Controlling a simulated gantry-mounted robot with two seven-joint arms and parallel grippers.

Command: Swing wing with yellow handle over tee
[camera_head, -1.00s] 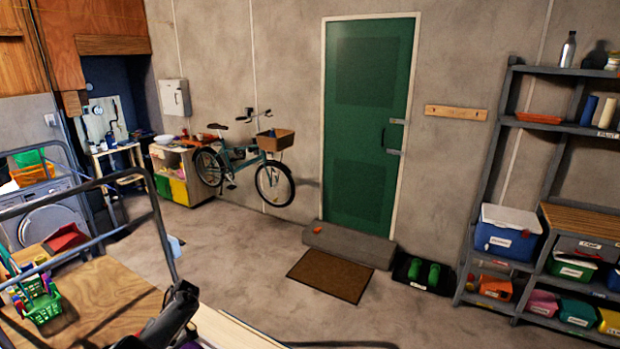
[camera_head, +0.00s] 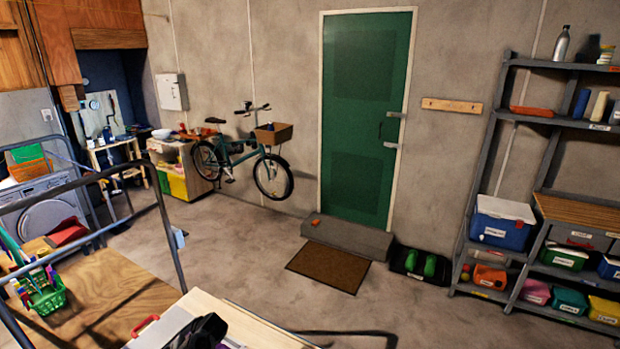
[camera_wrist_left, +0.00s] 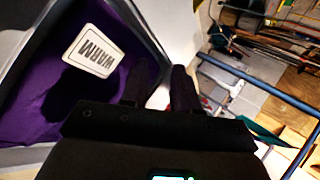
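No wing with a yellow handle and no tee can be made out in these views. My left gripper (camera_wrist_left: 163,88) shows two dark fingers apart in the left wrist view, with a pale surface between them and nothing held that I can see. A sliver of red also shows by the right finger in the wrist view. My right gripper is out of view.
A grey bin (camera_wrist_left: 143,22) with purple inside and a WARM label (camera_wrist_left: 92,50) lies beside the left gripper. A wooden worktop (camera_head: 110,290) carries a green basket (camera_head: 45,297). A metal rail (camera_head: 85,180) stands behind it. Floor beyond is mostly clear.

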